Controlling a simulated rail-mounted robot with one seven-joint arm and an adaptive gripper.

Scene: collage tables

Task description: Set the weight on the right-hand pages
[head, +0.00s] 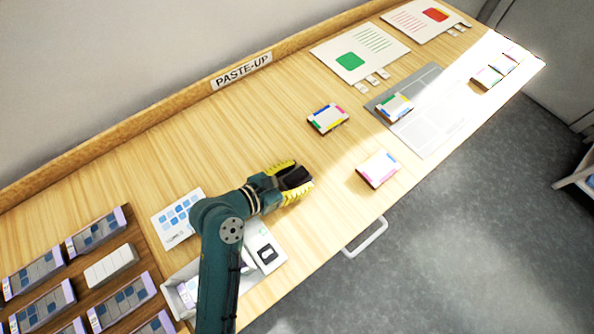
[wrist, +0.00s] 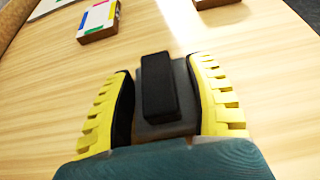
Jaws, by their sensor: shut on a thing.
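My gripper (head: 292,184) is over the middle of the wooden table, shut on a dark grey weight (head: 295,177) with a black bar on top. The weight sits between the yellow-ribbed fingers in the wrist view (wrist: 160,88). Whether its underside touches the table I cannot tell. Ahead lie two white page stacks with coloured edges: a left one (head: 327,117), also in the wrist view (wrist: 98,19), and a right one (head: 378,167), nearer the table's front edge. Only the right one's near edge shows in the wrist view (wrist: 215,4). Both tops look bare.
A grey mat (head: 440,124) holds another page stack (head: 397,106). More stacks (head: 488,77) lie at the far right. Printed sheets (head: 358,54) lie along the back. A tray (head: 180,277) and racks (head: 38,305) are at left. A handle (head: 366,240) juts from the front.

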